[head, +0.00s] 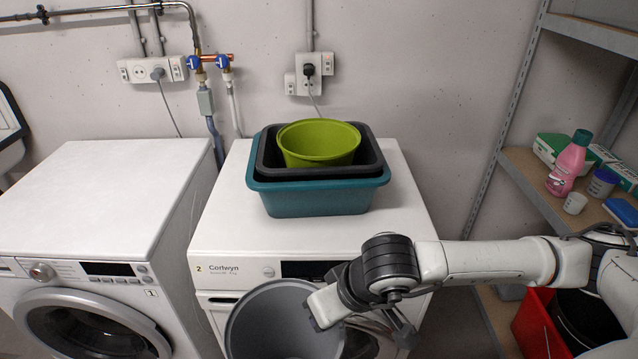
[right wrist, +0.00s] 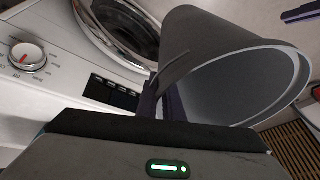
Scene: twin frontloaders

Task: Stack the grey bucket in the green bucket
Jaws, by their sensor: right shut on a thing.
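The grey bucket (head: 268,325) is in front of the right-hand washing machine, below its control panel, with its mouth facing up toward the head camera. My right gripper (head: 322,318) is shut on its right side wall; the bucket also shows tilted in the right wrist view (right wrist: 215,55). The green bucket (head: 318,142) stands upright in a dark grey tub (head: 268,160), which sits inside a teal tub (head: 318,201) on top of that machine. The green bucket's inside looks empty. My left gripper is not in view.
The right-hand washing machine (head: 255,235) has bare top around the tubs. The left-hand washing machine (head: 100,195) has a clear top. A shelf (head: 525,172) with a pink bottle (head: 568,165) and cups stands at right, above a red container (head: 537,325). A plug and cable are behind the tubs.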

